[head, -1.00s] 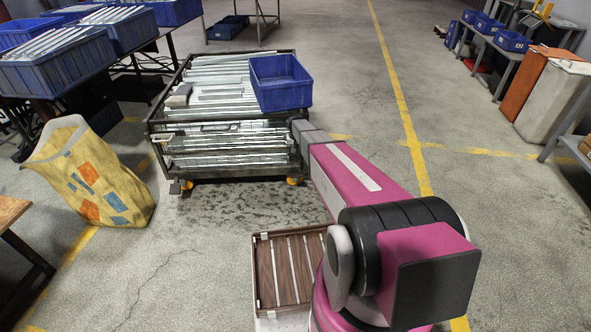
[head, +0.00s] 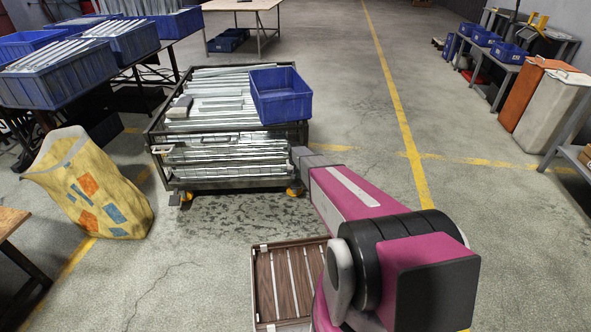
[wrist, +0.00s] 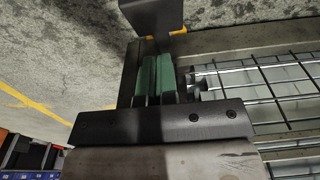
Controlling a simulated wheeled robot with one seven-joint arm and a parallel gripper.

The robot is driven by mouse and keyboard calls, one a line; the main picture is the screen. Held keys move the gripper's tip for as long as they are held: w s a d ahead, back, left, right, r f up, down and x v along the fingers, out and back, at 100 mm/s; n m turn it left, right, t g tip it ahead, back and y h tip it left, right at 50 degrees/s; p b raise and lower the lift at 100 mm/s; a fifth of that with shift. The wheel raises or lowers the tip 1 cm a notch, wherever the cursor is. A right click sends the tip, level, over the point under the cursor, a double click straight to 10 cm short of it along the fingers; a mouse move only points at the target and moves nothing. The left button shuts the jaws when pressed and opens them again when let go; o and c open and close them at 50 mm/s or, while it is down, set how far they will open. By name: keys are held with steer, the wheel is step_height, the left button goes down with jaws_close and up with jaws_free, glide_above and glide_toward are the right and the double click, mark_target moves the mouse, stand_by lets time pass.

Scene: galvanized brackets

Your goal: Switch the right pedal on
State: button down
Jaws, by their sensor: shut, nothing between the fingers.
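The wire-mesh cart (head: 232,182) stands ahead with orange casters at its near corners. At its right caster (head: 295,190) my arm covers part of the corner, and the pedal cannot be made out in the head view. In the wrist view a flat dark plate (wrist: 152,14), apparently the right pedal, sits beside orange caster parts, just beyond my fingertips. My gripper (wrist: 155,62) is shut and empty, its green-padded fingers together beside the cart frame. A small gap seems to separate fingers and plate; contact cannot be judged. The left pedal (head: 174,200) is grey. The right pedal's on/off setting is unclear.
The cart holds galvanized brackets (head: 215,100) and a blue bin (head: 281,95). A yellow sack (head: 95,190) stands left of it. A brown slatted tray (head: 262,290) lies close to me, beside my arm.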

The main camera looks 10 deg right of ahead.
mark_target(296, 187)
steer(key=shift+s+a+f, duration=0.1)
steer(key=shift+s+f, duration=0.2)
steer(key=shift+f, duration=0.35)
steer(key=shift+s+d+f, duration=0.1)
steer(key=shift+s+f, duration=0.25)
steer(key=shift+f, duration=0.3)
steer(key=shift+s+a+f, duration=0.1)
steer(key=shift+s+f, duration=0.2)
steer(key=shift+f, duration=0.35)
steer(key=shift+s, duration=0.1)
